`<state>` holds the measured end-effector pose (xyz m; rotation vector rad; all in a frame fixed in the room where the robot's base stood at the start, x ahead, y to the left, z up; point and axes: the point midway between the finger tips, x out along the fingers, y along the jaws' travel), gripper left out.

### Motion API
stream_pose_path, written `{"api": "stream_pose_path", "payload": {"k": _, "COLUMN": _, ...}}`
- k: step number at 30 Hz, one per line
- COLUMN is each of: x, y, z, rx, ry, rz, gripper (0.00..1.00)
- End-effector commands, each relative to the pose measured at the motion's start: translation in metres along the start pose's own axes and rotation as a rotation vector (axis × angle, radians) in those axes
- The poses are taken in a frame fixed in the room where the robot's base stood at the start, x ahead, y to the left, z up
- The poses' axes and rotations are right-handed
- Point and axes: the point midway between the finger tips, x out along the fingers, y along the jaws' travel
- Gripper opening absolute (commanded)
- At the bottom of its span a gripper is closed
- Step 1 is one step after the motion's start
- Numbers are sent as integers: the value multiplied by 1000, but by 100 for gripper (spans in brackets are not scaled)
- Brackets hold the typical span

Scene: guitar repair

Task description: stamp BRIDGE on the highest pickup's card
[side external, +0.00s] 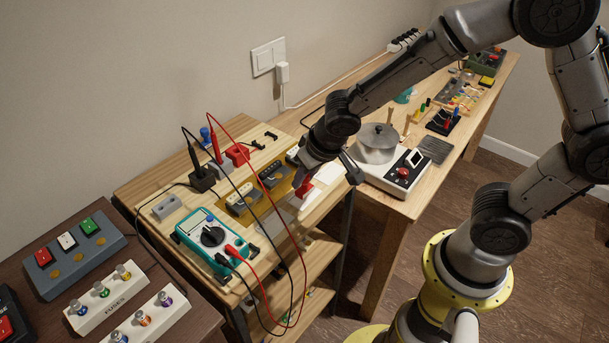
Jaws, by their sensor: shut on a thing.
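My gripper (309,178) is shut on a small red object, apparently a stamp (304,188). It holds it low over the right end of the bench top; I cannot tell whether the red object touches the surface. A pale white card or strip (322,190) lies partly beneath and beside the gripper. Any writing on the cards is too small to read. The teal multimeter (212,237) lies in front with its display unreadable.
Red and black leads loop over the bench's front edge. A black probe stands in a dark block (202,179), a red one near a red block (237,155). A scale-like device with a round pan (378,138) stands right.

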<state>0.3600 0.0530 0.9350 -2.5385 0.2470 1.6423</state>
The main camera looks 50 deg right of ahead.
Motion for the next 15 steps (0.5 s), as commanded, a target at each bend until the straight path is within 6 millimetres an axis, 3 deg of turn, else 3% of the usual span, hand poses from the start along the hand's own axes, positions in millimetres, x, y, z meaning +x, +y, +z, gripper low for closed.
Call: {"api": "stream_pose_path", "payload": {"k": 15, "x": 4, "y": 0, "z": 2, "rx": 0, "ry": 0, "rz": 0, "gripper": 0}}
